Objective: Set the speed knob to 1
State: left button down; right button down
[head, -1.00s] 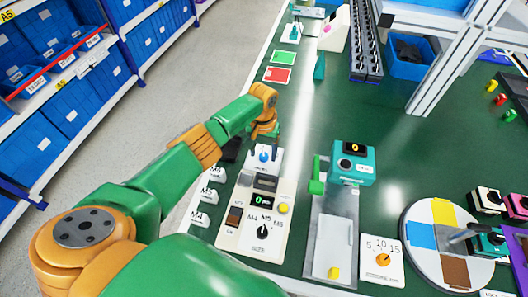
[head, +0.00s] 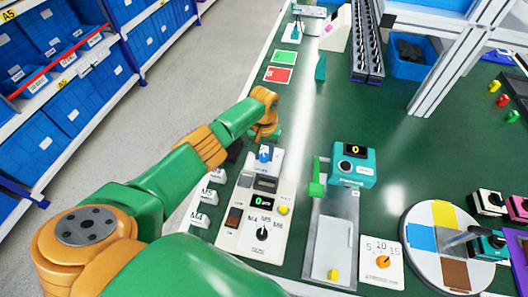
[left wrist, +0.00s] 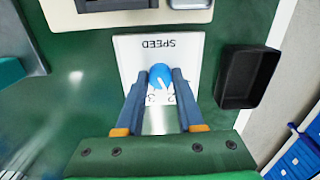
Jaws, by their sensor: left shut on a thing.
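The speed knob (left wrist: 160,72) is blue and sits on a white plate (left wrist: 127,58) marked SPEED, which appears upside down in the left wrist view. My left gripper (left wrist: 158,85) comes from above, with its two dark fingers shut on either side of the knob. Parts of numerals show on the plate between the fingers; the rest of the scale is hidden, and I cannot read the setting. In the head view, the blue knob (head: 265,154) shows just below my left gripper (head: 264,143). My right gripper is not in view.
A black open bin (left wrist: 247,78) stands beside the plate. A white panel (head: 233,238) with a display and a SIZE knob (head: 262,234) lies nearer me. A teal device (head: 353,163) stands to the right.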

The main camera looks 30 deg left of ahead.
aim_at(264, 156)
pick_arm(q)
jog(key=n+p, duration=0.1)
jog(key=n, duration=0.2)
jog(key=shift+r, duration=0.15)
jog(key=shift+w+n+p, duration=0.15)
jog(key=shift+n+p, duration=0.3)
jog(key=shift+n, duration=1.45)
jog(key=c, duration=0.5)
grip_release()
notch_tip(264, 156, up, 6)
jog(key=p, duration=0.4)
jog(key=shift+r, duration=0.2)
jog(key=shift+a+r, duration=0.1)
jog(key=shift+r, duration=0.2)
